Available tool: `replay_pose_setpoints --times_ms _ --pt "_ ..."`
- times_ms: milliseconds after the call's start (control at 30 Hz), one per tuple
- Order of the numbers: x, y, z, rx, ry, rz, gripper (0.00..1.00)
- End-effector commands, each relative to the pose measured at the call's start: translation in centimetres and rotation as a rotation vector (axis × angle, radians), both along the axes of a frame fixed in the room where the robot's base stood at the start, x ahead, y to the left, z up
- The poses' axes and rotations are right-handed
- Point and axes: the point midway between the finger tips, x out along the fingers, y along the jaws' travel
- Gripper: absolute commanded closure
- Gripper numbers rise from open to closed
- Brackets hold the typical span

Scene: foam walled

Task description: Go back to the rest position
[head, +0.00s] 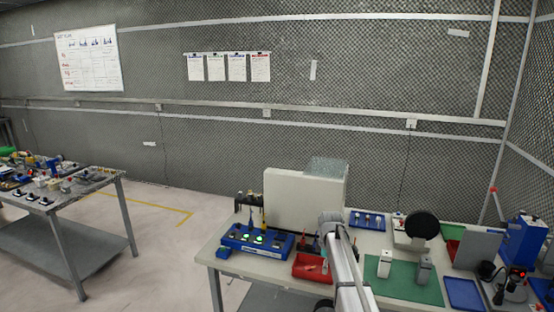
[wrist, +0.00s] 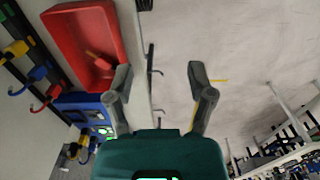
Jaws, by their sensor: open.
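In the head view my arm reaches up over the front of the right table (head: 232,262), and the gripper itself cannot be made out there. A red tray (wrist: 85,40) lies left of my gripper in the wrist view. A blue box with green lights (wrist: 92,112) is below it.
In the head view, the red tray (head: 310,268), the blue box with lit green buttons (head: 256,242), a pale upright panel (head: 300,200) and a green mat (head: 404,283) are on the right table. Another cluttered table (head: 100,182) stands left. Floor (head: 170,245) between the tables is clear.

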Motion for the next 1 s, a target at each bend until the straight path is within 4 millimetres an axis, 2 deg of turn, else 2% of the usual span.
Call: replay_pose_setpoints --times_ms 200,567,833,1000 --pt "-0.1 0.0 -0.1 0.0 0.0 -0.002 0.3" --pt "-3.5 0.2 -1.3 0.0 0.0 -0.131 0.3" --pt "-7.7 0.4 -2.8 0.0 0.0 -0.305 0.3" --pt "-12.4 0.6 -4.6 0.0 0.0 -0.487 0.3"
